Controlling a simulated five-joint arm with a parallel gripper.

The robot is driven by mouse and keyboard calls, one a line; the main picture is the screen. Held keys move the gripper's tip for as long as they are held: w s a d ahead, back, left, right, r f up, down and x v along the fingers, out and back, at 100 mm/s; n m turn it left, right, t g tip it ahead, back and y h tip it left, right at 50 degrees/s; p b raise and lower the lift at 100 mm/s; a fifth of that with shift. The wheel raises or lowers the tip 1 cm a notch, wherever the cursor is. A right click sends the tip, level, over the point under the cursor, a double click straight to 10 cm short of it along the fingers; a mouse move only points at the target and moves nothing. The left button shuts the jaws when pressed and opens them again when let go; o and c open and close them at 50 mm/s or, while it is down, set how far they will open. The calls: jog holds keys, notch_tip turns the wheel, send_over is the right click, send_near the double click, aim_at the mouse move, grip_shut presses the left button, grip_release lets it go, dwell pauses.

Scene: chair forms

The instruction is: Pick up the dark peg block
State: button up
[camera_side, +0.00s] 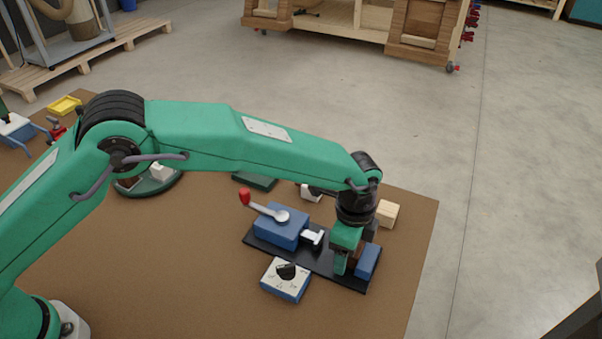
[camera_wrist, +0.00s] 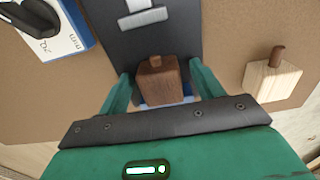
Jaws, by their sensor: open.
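The dark peg block (camera_wrist: 158,84) is brown wood with a short peg on top. In the wrist view it stands between the two green fingers of my gripper (camera_wrist: 161,84), with a gap visible on its right. My gripper is open around it. In the side view my gripper (camera_side: 347,254) is low over the right end of a black plate (camera_side: 262,245), and its fingers hide most of the dark peg block (camera_side: 356,257). Whether the fingers touch it I cannot tell.
On the black plate, a blue clamp (camera_side: 280,228) with a red-knobbed lever and a blue end block (camera_side: 368,261) flank the dark block. A dial box (camera_side: 286,280) stands in front. A light peg block (camera_wrist: 272,80) stands to the right in the wrist view.

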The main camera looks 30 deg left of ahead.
jog(key=shift+c, duration=0.5)
jog(key=c, duration=1)
jog(key=shift+o, duration=0.2)
jog(key=shift+r, duration=0.1)
jog(key=shift+r, duration=0.45)
notch_tip(320, 180, up, 3)
jog(key=shift+r, duration=0.2)
jog(key=s+d+r, duration=0.3)
jog(key=s+r, duration=0.3)
jog(key=s, duration=0.5)
jog(key=shift+d+r, duration=0.2)
jog(key=shift+r, duration=0.05)
jog(key=shift+s, duration=0.1)
